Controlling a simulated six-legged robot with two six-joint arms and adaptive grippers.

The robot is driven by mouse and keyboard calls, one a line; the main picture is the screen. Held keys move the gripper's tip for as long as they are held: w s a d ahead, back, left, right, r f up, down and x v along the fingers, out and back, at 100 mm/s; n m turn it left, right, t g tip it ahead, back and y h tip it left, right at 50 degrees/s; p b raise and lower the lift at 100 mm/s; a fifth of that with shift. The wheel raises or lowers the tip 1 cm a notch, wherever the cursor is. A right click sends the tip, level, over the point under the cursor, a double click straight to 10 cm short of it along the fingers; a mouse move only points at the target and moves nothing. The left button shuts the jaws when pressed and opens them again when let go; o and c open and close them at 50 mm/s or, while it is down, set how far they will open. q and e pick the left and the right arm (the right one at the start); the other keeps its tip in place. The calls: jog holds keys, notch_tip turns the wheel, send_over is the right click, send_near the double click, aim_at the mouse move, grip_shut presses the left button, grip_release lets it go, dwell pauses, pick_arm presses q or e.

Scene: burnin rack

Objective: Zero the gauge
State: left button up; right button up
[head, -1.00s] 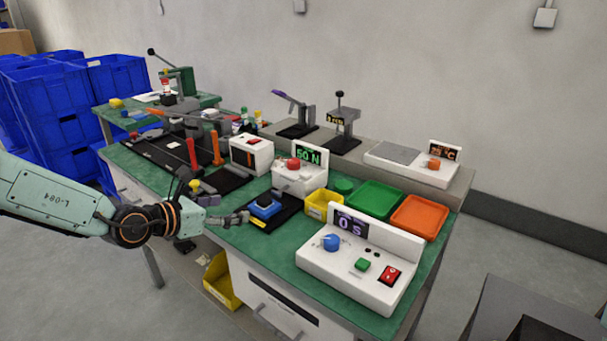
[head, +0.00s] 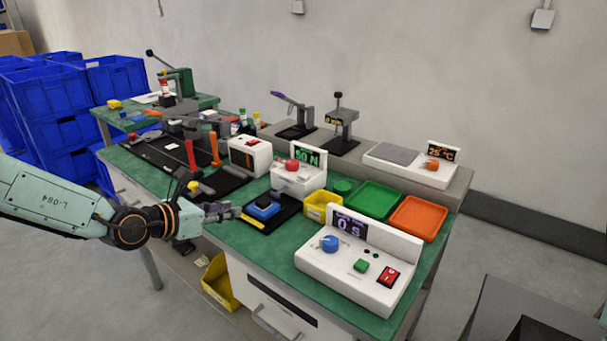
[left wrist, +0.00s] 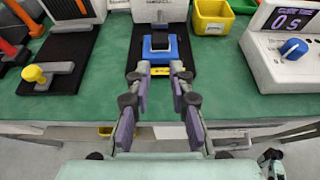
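The gauge is a white box (head: 298,180) with a green-lit display (head: 307,154) that seems to read 50 N and a red knob (head: 292,165) on top. Its lower front shows at the top of the left wrist view (left wrist: 160,11). In front of it, a blue block (head: 264,207) with a dark recess stands on a black base; it also shows in the left wrist view (left wrist: 160,47). My left gripper (left wrist: 160,73) is open and empty. Its fingertips point at the near edge of that base, apart from the gauge.
A white timer panel (head: 355,270) with a blue knob stands to the right. A yellow bin (head: 322,205), a green tray (head: 372,199) and an orange tray (head: 419,217) lie behind it. A black fixture with a yellow knob (head: 194,186) is at left. Green bench top is clear along the front.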

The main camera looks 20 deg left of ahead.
pick_arm(q)
grip_shut()
dwell(1.1)
